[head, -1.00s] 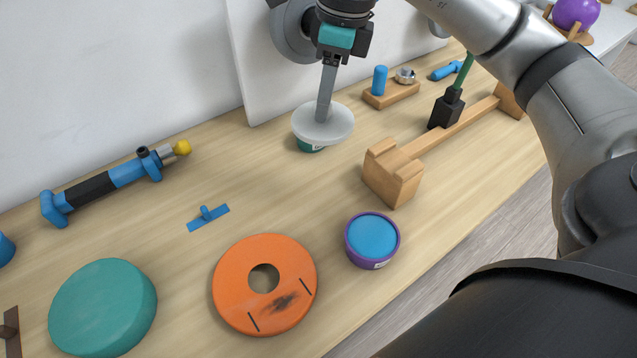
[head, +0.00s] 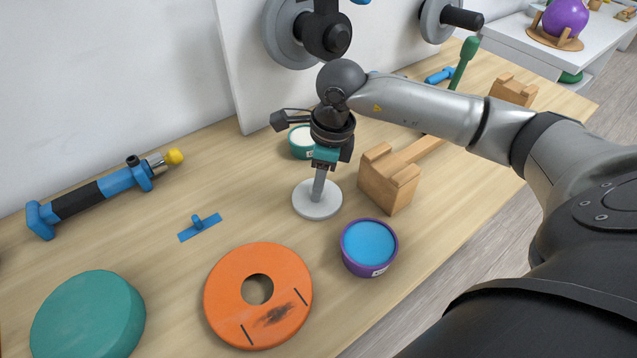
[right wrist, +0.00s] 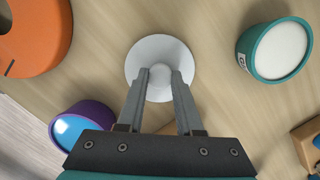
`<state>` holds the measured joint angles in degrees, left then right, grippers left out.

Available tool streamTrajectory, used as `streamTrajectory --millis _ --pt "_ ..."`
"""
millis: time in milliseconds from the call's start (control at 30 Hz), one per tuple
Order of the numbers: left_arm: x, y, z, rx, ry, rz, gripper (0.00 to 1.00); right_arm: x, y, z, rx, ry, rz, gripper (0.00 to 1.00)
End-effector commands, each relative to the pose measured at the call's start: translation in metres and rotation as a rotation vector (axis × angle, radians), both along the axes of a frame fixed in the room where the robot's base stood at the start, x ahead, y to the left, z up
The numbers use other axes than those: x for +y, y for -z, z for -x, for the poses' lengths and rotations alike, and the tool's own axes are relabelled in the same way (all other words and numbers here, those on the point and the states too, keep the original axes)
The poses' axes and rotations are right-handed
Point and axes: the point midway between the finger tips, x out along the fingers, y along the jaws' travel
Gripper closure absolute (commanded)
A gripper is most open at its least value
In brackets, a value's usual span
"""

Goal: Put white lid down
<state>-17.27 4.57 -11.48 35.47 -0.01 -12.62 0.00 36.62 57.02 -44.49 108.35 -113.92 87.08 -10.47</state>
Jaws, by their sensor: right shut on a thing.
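The white lid (head: 309,210) is a round disc with a small knob on top. It lies level at or just above the wooden table, between the teal tub and the purple tub; I cannot tell whether it touches the wood. My right gripper (head: 318,186) points down and is shut on the lid's knob. In the right wrist view the fingers (right wrist: 161,76) hold the knob from both sides over the lid (right wrist: 147,50). The teal tub (head: 301,142) stands open behind, showing white contents; it also shows in the right wrist view (right wrist: 272,50). My left gripper is not in view.
A purple tub (head: 368,246) with blue contents, an orange disc (head: 225,290) and a teal disc (head: 88,315) lie in front. A blue clip (head: 200,227) and a blue tool (head: 100,192) lie left, with bare wood between.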

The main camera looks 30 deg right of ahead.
Motion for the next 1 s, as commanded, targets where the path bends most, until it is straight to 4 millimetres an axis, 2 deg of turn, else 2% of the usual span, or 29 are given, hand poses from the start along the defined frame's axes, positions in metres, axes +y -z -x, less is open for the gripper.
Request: streamTrajectory --millis 400,433,600,700,1000 --pt "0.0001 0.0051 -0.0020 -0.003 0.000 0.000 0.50 0.0001 0.0086 -0.0005 -0.002 -0.001 -0.001 1.00" --pt "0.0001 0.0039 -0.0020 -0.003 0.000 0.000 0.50 0.0000 0.0074 -0.0004 -0.002 -0.001 -0.001 0.62" --pt "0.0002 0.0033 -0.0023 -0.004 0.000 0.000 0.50 0.0000 0.0067 -0.0004 -0.002 -0.001 -0.001 0.43" --pt "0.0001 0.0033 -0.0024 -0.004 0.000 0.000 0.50 0.0000 0.0067 -0.0005 -0.002 -0.001 -0.001 0.35" --pt "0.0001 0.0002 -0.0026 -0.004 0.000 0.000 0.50 0.0000 0.0035 -0.0004 -0.002 -0.001 0.000 0.35"
